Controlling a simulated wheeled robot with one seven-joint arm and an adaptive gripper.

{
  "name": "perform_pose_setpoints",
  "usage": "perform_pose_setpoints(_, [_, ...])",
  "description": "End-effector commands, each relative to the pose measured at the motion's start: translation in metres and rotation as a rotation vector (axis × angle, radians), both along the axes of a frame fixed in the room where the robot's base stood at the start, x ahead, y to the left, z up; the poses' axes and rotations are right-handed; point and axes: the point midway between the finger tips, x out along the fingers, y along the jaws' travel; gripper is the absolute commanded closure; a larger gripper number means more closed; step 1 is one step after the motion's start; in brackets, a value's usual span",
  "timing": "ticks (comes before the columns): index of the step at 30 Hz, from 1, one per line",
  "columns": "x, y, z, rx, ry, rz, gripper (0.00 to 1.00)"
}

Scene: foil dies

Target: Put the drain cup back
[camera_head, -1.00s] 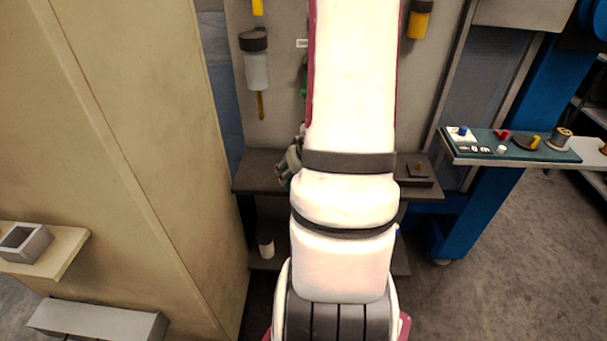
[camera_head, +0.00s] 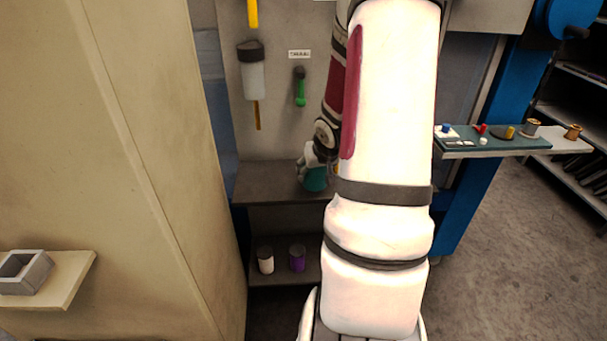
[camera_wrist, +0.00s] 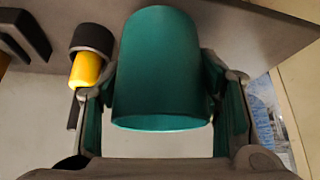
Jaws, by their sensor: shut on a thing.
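A teal-green cup (camera_wrist: 158,65), likely the drain cup, sits between the two fingers of my gripper (camera_wrist: 163,100) in the wrist view, one finger against each side. In the head view the gripper (camera_head: 312,163) shows just left of my arm, with the cup (camera_head: 315,180) low in it, in front of the grey back panel and over the upper dark shelf (camera_head: 265,183). I cannot tell whether the cup touches the shelf. My arm hides the right part of the panel and shelf.
White (camera_head: 265,260) and purple (camera_head: 297,258) containers stand on the lower shelf. A yellow dark-collared part (camera_wrist: 88,68) is close beside the cup. A teal-topped side shelf (camera_head: 490,142) holds small parts.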

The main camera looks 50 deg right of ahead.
Motion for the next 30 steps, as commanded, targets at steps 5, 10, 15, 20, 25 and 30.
perform_pose_setpoints(5, [0.034, -0.012, -0.004, 0.000, -0.001, 0.001, 0.76])
perform_pose_setpoints(10, [0.045, -0.017, -0.005, 0.000, 0.000, 0.000, 0.76])
perform_pose_setpoints(15, [0.055, -0.021, -0.009, 0.000, 0.001, 0.001, 0.76])
perform_pose_setpoints(20, [0.055, -0.019, -0.036, 0.002, 0.002, 0.002, 0.76])
perform_pose_setpoints(25, [0.054, -0.020, -0.041, -0.001, -0.001, 0.000, 0.76])
perform_pose_setpoints(30, [0.053, -0.020, -0.041, 0.000, 0.000, 0.000, 0.76])
